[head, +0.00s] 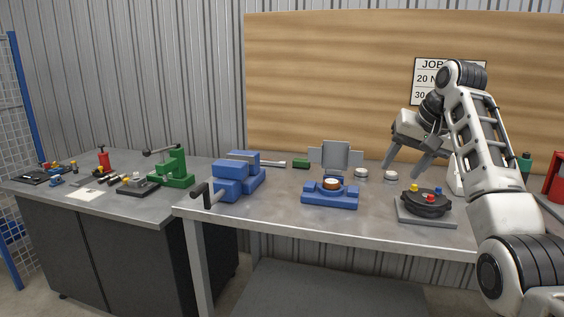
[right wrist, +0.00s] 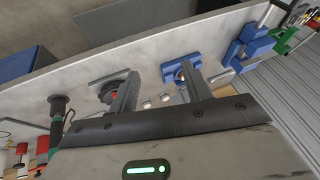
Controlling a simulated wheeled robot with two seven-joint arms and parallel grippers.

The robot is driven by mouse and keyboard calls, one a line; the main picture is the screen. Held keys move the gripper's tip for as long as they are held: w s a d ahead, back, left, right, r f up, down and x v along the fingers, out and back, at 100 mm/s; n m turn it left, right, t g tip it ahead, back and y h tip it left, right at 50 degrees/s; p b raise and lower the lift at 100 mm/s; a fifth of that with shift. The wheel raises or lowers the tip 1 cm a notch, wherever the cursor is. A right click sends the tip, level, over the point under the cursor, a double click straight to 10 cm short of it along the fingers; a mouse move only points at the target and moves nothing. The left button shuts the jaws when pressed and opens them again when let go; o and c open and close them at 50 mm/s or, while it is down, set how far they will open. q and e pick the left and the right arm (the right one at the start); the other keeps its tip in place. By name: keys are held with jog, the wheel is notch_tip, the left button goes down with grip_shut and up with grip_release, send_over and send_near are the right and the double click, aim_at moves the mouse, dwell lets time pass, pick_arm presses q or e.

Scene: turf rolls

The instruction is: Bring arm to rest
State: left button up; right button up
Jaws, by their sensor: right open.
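My right arm (head: 470,130) comes in from the right and is raised over the right part of the workbench (head: 270,213). My right gripper (head: 404,168) hangs above the bench between the blue fixture and the round black fixture. Its fingers are apart with nothing between them. In the right wrist view the two fingers of the gripper (right wrist: 160,95) also stand apart and empty, with the bench behind them. My left gripper is in neither view.
A black round fixture (head: 428,205) with coloured knobs sits at the right. Small white discs (head: 361,174) lie near the gripper. A blue vise (head: 235,180) stands left; a green press (head: 178,168) is on the side bench.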

notch_tip(320, 180, down, 20)
jog(key=w+t+h, duration=0.1)
jog(key=s+a+f+n+t, duration=0.1)
jog(key=s+f, duration=0.3)
jog(key=f, duration=0.3)
jog(key=s+a+f+n, duration=0.1)
jog(key=s+f, duration=0.3)
jog(key=f, duration=0.3)
jog(key=s+a+f+n+t, duration=0.25)
jog(key=s+f, duration=0.55)
jog(key=s, duration=0.4)
jog(key=s+a, duration=0.2)
jog(key=s, duration=0.5)
jog(key=s+a+y, duration=0.1)
jog(key=s+a, duration=0.2)
jog(key=s, duration=0.4)
jog(key=shift+s+f+n+y, duration=0.15)
jog(key=shift+s+n+y, duration=0.15)
jog(key=shift+s+n, duration=0.1)
